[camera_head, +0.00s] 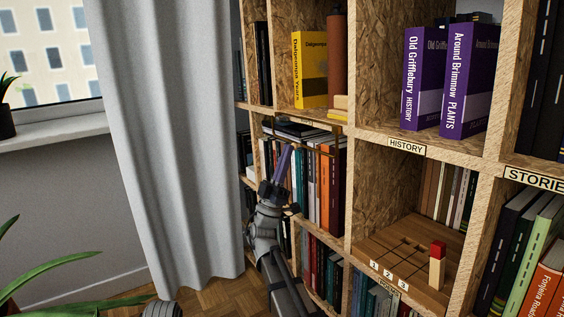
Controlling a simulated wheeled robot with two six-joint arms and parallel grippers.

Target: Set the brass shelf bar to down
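The brass shelf bar (305,145) is a thin, dark golden rail across the front of the compartment left of centre. It runs near the top of that opening, in front of the upper parts of the books. My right gripper (279,192) is in front of the left part of this compartment, below the bar and apart from it in the picture. A narrow purple slab (284,163) shows just above the gripper; I cannot tell whether it is held or stands behind. The finger gap is not clear. My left gripper is not in view.
The OSB bookwall (380,200) holds books in many compartments. A wooden board (395,250) with a red-topped block (437,262) lies in the lower right compartment. A grey curtain (165,150) hangs at left, with a plant (50,265) before it. Wood floor (205,292) shows below.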

